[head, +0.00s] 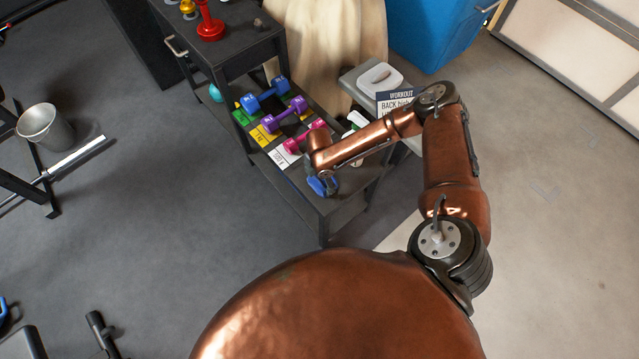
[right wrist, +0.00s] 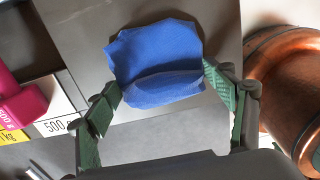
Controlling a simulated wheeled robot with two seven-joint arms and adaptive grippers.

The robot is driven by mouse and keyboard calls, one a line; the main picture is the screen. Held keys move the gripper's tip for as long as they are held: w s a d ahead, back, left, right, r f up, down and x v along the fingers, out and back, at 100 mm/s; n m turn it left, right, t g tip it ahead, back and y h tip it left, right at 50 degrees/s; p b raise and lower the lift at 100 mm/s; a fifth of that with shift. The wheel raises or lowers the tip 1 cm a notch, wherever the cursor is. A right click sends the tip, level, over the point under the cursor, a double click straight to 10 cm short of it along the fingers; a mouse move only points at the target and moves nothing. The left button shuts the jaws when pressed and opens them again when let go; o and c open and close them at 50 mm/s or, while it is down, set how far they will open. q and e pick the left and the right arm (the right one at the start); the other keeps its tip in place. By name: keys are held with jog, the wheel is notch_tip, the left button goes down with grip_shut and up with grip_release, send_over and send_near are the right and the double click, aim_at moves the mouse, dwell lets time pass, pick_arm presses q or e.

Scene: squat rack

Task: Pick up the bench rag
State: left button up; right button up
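The blue bench rag (head: 322,186) lies on the dark lower shelf of the rack, near its front right corner, partly hidden by my arm. In the right wrist view the rag (right wrist: 155,65) is crumpled, with a raised fold along its near side. My right gripper (right wrist: 163,85) is open, with its green-padded fingers wide apart on either side of the rag. The fingertips are close to the rag's side edges; I cannot tell whether they touch it. In the head view my right gripper (head: 328,180) is mostly hidden behind its own wrist. My left gripper is not in view.
Blue (head: 265,95), purple (head: 284,114) and pink (head: 305,136) dumbbells sit on coloured labels beside the rag. The floor in front of the rack is clear.

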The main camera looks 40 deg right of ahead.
aim_at(319, 181)
jog(key=c, duration=0.5)
jog(key=shift+o, duration=0.2)
jog(key=shift+r+p, duration=0.3)
jog(key=shift+r, duration=0.3)
notch_tip(319, 181, up, 3)
jog(key=shift+f+p, duration=0.15)
jog(key=shift+p, duration=0.5)
jog(key=s+r+p, duration=0.1)
jog(key=s+r, duration=0.1)
jog(key=s+r+p, duration=0.1)
jog(key=s+r, duration=0.1)
jog(key=r, duration=0.1)
jog(key=shift+s+a+r+p, duration=0.1)
jog(key=shift+s+r+p, duration=0.15)
jog(key=shift+s+p, duration=0.1)
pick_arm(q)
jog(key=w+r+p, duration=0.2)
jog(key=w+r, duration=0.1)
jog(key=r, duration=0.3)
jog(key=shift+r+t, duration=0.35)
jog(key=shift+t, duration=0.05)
pick_arm(e)
jog(key=s+r, duration=0.3)
jog(key=s, duration=0.6)
jog(key=shift+s+a+r, duration=0.15)
jog(key=shift+a+r, duration=0.1)
jog(key=shift+r, duration=0.1)
